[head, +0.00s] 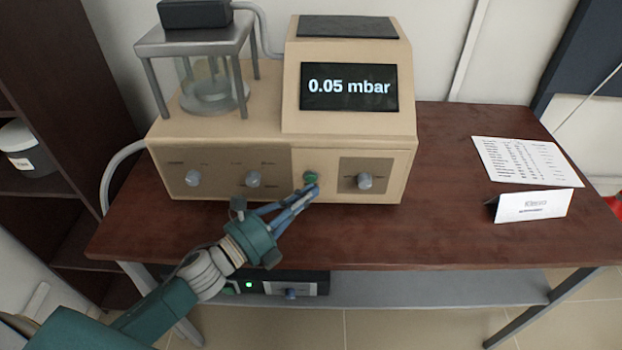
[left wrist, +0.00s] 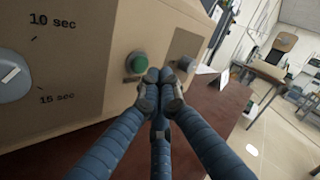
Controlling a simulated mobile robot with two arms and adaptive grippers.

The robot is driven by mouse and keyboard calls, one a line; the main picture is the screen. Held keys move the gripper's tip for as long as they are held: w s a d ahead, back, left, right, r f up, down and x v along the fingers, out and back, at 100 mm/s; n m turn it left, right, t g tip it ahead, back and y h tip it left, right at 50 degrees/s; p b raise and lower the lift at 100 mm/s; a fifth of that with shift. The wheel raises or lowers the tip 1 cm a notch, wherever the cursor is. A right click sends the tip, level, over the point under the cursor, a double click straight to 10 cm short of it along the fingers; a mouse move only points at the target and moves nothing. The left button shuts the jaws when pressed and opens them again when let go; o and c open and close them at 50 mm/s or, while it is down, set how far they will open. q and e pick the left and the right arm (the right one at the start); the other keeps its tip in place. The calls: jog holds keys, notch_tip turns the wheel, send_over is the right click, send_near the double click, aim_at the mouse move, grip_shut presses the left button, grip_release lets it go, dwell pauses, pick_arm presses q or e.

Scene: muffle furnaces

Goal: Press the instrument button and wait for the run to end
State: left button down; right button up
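The instrument (head: 225,135) is a beige box on a wooden table, with a dark screen (head: 349,87) that reads "0.05 mbar". A round green button (head: 310,177) sits low on its front panel; it also shows in the left wrist view (left wrist: 137,62). My left gripper (head: 311,189) is just in front of and slightly below the button, with its blue fingers drawn together and empty. In the left wrist view its fingertips (left wrist: 160,88) meet just below and right of the button. I cannot tell whether they touch it. My right gripper is not in view.
Grey knobs (head: 364,181) flank the button on the panel. A glass chamber under a metal stand (head: 195,45) tops the instrument's left side. A printed sheet (head: 527,161) and a folded card (head: 532,206) lie at the right. The table (head: 450,200) is bare between.

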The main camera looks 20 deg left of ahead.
pick_arm(q)
jog(key=shift+w, duration=0.2)
dwell(0.5)
jog(key=shift+w+a, duration=0.1)
jog(key=shift+w, duration=0.1)
jog(key=shift+w+a, duration=0.15)
jog(key=shift+w, duration=0.3)
dwell(0.7)
jog(key=shift+s, duration=0.15)
jog(key=shift+s+d, duration=0.25)
jog(key=shift+s, duration=0.45)
jog(key=shift+s+d, duration=0.25)
jog(key=shift+s, duration=0.55)
jog(key=shift+s+d, duration=0.2)
jog(key=shift+s, duration=0.6)
jog(key=shift+s+d, duration=0.25)
jog(key=shift+s, duration=0.55)
